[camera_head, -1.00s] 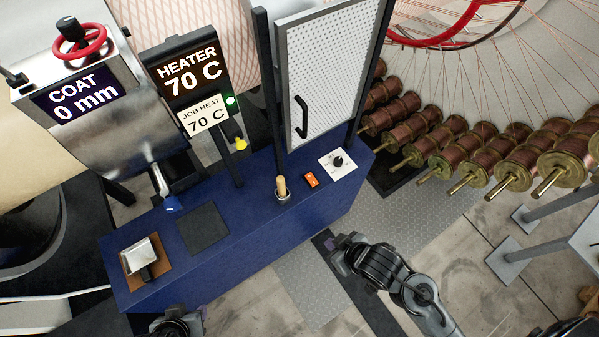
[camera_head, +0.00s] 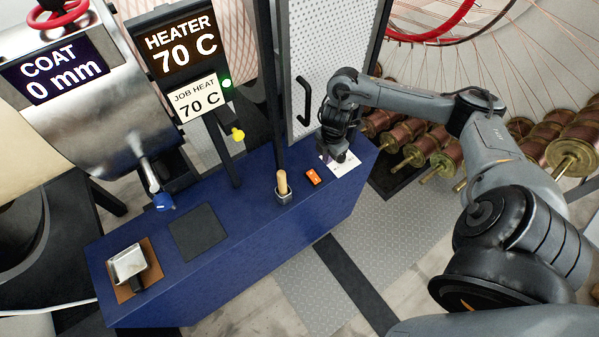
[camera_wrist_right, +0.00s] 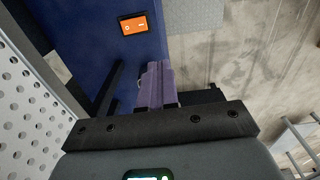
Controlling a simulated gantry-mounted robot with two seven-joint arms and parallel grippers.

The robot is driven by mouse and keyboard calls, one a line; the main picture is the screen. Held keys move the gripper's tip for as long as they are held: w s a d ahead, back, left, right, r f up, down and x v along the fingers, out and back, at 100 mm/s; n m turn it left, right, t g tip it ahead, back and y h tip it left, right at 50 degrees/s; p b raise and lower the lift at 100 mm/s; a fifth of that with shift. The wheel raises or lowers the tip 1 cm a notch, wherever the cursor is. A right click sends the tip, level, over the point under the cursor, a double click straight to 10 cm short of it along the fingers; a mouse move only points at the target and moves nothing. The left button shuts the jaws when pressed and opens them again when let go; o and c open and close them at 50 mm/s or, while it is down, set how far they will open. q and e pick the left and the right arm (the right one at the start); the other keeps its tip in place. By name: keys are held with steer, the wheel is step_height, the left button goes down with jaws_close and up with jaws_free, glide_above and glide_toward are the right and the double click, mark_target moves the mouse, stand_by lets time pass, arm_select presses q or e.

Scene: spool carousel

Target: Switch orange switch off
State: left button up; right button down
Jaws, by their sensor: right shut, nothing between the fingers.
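The orange rocker switch (camera_head: 314,177) sits on top of the blue bench (camera_head: 215,268), right of the wooden-handled lever (camera_head: 282,184). My right gripper (camera_head: 338,156) is over the white dial plate (camera_head: 345,167), just right of the switch and apart from it. The gripper covers the dial's knob. In the right wrist view the switch (camera_wrist_right: 134,24) shows its "O" and "–" marks at the top, beyond the purple fingers (camera_wrist_right: 155,85). These fingers are shut together and empty. Which side of the switch is pressed down is not clear. My left gripper is out of view.
A perforated door with a black handle (camera_head: 304,100) stands behind the gripper. A dark post (camera_head: 272,90) rises left of the switch. A heater display (camera_head: 182,48) and yellow knob (camera_head: 237,134) are farther left. Copper spools (camera_head: 410,135) stand at right.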

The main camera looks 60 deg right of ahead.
steer(key=w+d+r+t, duration=0.1)
steer(key=w+d+r, duration=0.2)
steer(key=r, duration=0.1)
steer(key=shift+w+r+h+b, duration=0.15)
steer(key=shift+w+h+b, duration=0.15)
steer(key=shift+h+b, duration=0.1)
steer(key=b, duration=0.4)
glide_toward(313, 171)
step_height(313, 171, down, 5)
steer(key=shift+f+b, duration=0.1)
steer(key=shift+b, duration=0.8)
steer(key=shift+w+d+f, duration=0.15)
steer(key=shift+f, duration=0.65)
